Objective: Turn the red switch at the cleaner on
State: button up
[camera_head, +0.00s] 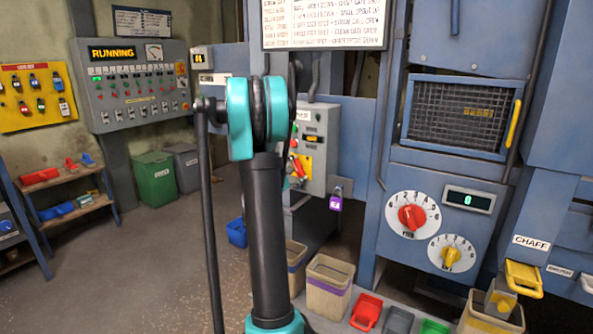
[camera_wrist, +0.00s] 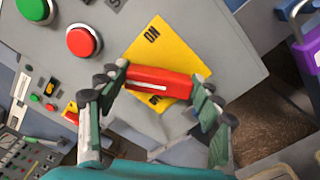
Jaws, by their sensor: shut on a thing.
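The red switch (camera_wrist: 158,81) is a red bar handle across a yellow plate (camera_wrist: 150,45) on the grey cleaner box (camera_wrist: 225,60). "ON" is printed at the plate's upper corner in the wrist view; a second label is partly hidden below the handle. The handle lies nearly level in that view, across the plate. My gripper (camera_wrist: 160,86) has one finger at each end of the handle and is shut on it. In the head view, the red switch (camera_head: 296,167) shows in part beside my arm, which hides the gripper.
A red button (camera_wrist: 83,41) and a green button (camera_wrist: 35,8) sit near the switch. A purple padlock (camera_head: 336,203) hangs at the box's lower right. Bins (camera_head: 328,287) stand below. A panel reading RUNNING (camera_head: 140,85) is at the left, with open floor before it.

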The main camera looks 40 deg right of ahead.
jog(key=m, duration=0.6)
jog(key=shift+s+f, duration=0.1)
jog(key=shift+f, duration=0.05)
jog(key=shift+m, duration=0.3)
jog(key=o, duration=1.2)
jog(key=shift+c, duration=0.2)
jog(key=shift+a, duration=0.1)
jog(key=v, duration=1.1)
jog(key=shift+s+a, duration=0.15)
jog(key=shift+a, duration=0.25)
